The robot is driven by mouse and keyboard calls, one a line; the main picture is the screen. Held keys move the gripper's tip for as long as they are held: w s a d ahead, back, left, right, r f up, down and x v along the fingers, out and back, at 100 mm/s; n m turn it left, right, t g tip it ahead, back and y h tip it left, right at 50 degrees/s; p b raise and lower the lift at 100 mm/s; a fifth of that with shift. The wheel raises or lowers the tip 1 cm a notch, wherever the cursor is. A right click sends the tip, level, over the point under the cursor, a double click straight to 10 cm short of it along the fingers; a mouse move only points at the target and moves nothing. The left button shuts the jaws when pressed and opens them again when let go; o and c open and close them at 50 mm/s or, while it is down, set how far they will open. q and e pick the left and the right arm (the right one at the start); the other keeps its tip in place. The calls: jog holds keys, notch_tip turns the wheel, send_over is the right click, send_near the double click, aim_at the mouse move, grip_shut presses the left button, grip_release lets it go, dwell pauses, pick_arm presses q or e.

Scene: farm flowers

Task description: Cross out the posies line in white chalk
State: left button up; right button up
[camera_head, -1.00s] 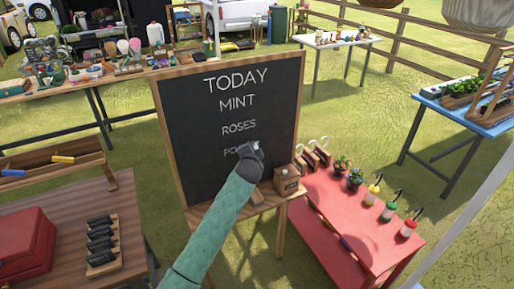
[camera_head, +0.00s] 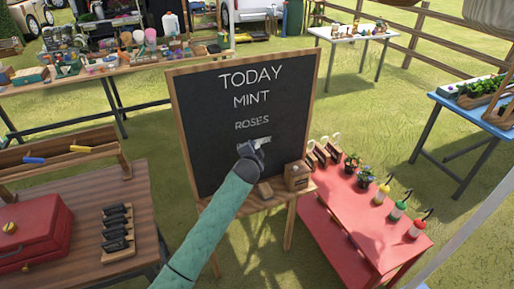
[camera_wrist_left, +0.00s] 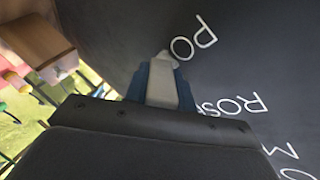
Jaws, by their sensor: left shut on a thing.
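The chalkboard (camera_head: 200,130) stands upright on a wooden easel, with TODAY, MINT and ROSES in white. The posies line (camera_head: 254,143) below them shows as a small pale, blurred patch just above my gripper. In the left wrist view its letters PO (camera_wrist_left: 193,45) are readable, with no stroke seen across them. My left gripper (camera_head: 251,149) is in front of the board at that line. My right gripper is not in view.
The easel ledge holds a wooden box (camera_head: 296,176) and a small wooden block (camera_head: 265,190). A red table (camera_head: 345,225) with plants and bottles stands close on the right. A brown table (camera_head: 140,200) with a red toolbox (camera_head: 35,232) is at the left.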

pick_arm(q)
jog(key=shift+s+a+r+p, duration=0.1)
jog(key=shift+s+a+p, duration=0.35)
jog(key=shift+a, duration=0.7)
jog(key=shift+s+a+f+p, duration=0.1)
jog(key=shift+s+a+p, duration=0.2)
jog(key=shift+a+p, duration=0.6)
jog(key=shift+s+a+r+p, duration=0.1)
jog(key=shift+s+a+p, duration=0.25)
jog(key=shift+a, duration=1)
jog(key=shift+s+a, duration=0.35)
jog(key=shift+a, duration=0.45)
jog(key=s+d, duration=0.2)
jog(key=s, duration=0.3)
jog(key=shift+s, duration=0.35)
jog(key=shift+s, duration=0.1)
jog(key=s, duration=0.2)
jog(key=shift+s+d, duration=0.35)
jog(key=shift+d, duration=0.05)
